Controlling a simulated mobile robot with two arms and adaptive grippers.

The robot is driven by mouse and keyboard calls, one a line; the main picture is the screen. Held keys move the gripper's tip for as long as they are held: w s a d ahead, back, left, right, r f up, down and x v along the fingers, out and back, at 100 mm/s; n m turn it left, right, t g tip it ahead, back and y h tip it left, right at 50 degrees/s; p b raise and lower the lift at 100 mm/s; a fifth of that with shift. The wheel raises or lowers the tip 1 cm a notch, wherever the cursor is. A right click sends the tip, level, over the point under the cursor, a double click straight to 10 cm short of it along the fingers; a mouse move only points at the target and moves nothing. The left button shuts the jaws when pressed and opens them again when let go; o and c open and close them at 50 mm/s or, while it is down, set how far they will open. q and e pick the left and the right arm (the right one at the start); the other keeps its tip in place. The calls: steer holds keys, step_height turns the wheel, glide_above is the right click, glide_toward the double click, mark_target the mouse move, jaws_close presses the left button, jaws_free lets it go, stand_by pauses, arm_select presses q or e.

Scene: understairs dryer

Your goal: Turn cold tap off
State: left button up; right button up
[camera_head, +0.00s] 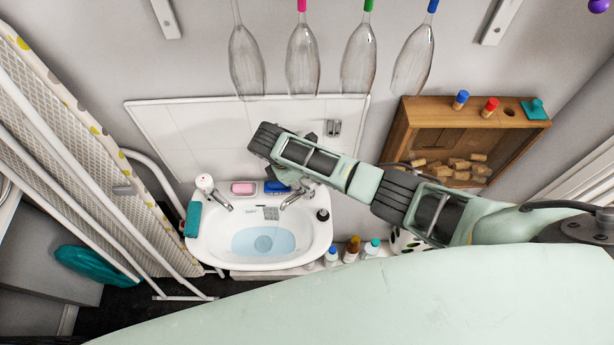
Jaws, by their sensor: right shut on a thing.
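The white sink (203,243) stands against the wall with pale blue water in its bowl. The left tap (207,186) has a white knob with a red mark and is clear of my arm. The right tap (291,200) shows its metal spout, but its knob is hidden by my right gripper (298,180). That arm comes in from the right, and the gripper is shut at the right tap's knob. I cannot make out the fingertips clearly. No running stream can be made out. My left gripper is out of view.
A pink soap (243,188) and a blue item (276,187) lie on the sink's back ledge. Small bottles (352,249) stand right of the sink. Glasses (302,60) hang above. A wooden box (440,140) is on the right wall; an ironing board (100,170) leans left.

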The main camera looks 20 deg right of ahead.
steer(key=shift+w+a+r+m, duration=0.25)
steer(key=shift+w+m, duration=0.05)
steer(key=shift+w, duration=0.05)
stand_by(1.7)
steer(key=o, duration=1.1)
steer(key=shift+f, duration=0.1)
steer(key=shift+s+d, duration=0.1)
steer(key=shift+s, duration=0.05)
steer(key=v, duration=0.8)
